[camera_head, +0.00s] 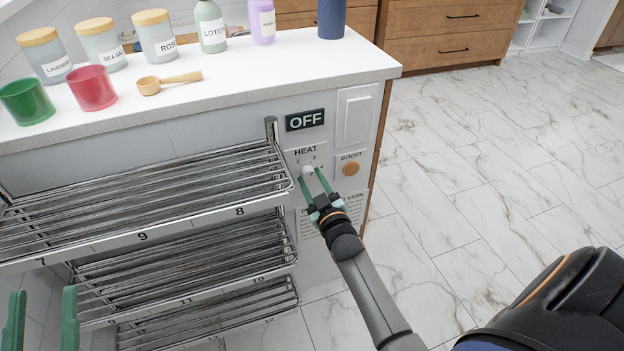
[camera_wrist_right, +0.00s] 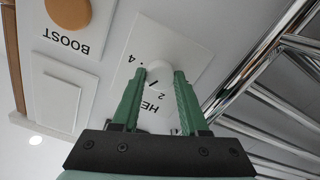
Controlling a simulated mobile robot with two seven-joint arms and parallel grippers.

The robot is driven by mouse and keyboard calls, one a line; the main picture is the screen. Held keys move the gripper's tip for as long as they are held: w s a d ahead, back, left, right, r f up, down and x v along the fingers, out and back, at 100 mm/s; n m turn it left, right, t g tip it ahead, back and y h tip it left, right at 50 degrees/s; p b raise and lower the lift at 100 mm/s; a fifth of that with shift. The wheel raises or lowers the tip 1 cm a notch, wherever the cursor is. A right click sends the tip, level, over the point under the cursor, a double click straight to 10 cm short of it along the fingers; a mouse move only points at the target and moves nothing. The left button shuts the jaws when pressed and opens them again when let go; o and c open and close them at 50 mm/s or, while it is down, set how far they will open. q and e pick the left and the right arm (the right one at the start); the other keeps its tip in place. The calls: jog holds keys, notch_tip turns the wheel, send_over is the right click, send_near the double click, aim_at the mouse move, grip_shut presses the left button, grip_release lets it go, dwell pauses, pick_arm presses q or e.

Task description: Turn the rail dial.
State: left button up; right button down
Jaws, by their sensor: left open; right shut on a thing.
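The rail dial (camera_head: 307,170) is a small white round knob below the word HEAT on the panel at the end of the counter. My right gripper (camera_head: 311,180) has its green fingers around the dial, one on each side. In the right wrist view the dial (camera_wrist_right: 157,73) shows upside down between the fingertips, with a dark mark on its face and the numbers 2 and 4 nearby. Other numbers are partly hidden. A black display (camera_head: 306,120) above reads OFF. My left gripper (camera_head: 42,305) is open and empty at the lower left.
Chrome rail shelves (camera_head: 140,200) stand just left of the dial. A BOOST button (camera_head: 351,168) and a white switch (camera_head: 356,119) are to its right. The counter (camera_head: 290,65) above bears jars, cups, bottles and a wooden scoop (camera_head: 168,82). The marble floor (camera_head: 480,170) on the right is clear.

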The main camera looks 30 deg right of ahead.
dwell(0.3)
jog(key=shift+c, duration=2.1)
grip_release()
